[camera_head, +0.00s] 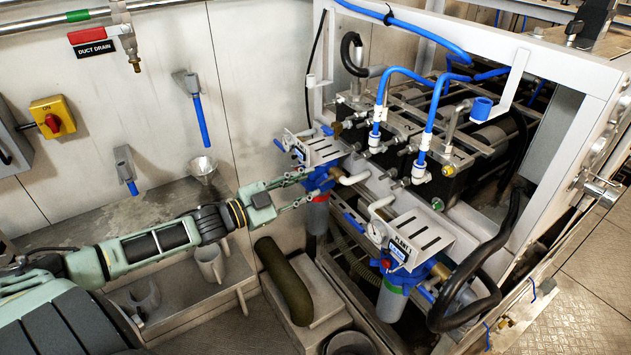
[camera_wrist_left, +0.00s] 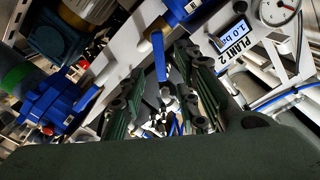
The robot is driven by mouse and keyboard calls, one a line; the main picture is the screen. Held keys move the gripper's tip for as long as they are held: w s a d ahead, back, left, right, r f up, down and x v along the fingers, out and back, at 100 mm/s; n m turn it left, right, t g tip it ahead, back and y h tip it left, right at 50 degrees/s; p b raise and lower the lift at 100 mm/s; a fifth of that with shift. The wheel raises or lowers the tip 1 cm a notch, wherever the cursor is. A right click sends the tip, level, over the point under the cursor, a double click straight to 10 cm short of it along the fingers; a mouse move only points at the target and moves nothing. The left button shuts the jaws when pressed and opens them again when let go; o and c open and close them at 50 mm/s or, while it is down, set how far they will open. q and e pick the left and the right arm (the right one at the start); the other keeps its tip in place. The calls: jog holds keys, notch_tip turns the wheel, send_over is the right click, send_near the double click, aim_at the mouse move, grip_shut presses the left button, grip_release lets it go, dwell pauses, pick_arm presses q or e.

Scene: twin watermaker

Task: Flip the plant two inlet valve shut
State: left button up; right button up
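The plant two panel (camera_head: 318,149) is a pale slotted plate on the rack's front. Its label "PLANT 2" shows in the left wrist view (camera_wrist_left: 236,48). A blue lever (camera_wrist_left: 158,56) stands in the left wrist view beyond the gap between my fingertips, apparently untouched; I cannot tell for sure that it is the inlet valve's handle. My left gripper (camera_head: 307,185) is open and empty, just in front of the blue fittings (camera_head: 318,178) below the panel. Its two fingers also show in the left wrist view (camera_wrist_left: 158,85). My right gripper is not in view.
A similar panel (camera_head: 420,238) with a gauge and blue filter (camera_head: 391,300) stands nearer. A dark hose (camera_head: 480,290) loops at the right. A ledge (camera_head: 180,318) with cup holders lies beneath my left arm. The rack's white frame (camera_head: 480,40) rises behind.

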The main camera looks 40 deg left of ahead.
aim_at(321, 179)
pick_arm(q)
jog(key=shift+x, duration=1.55)
jog(key=shift+c, duration=0.3)
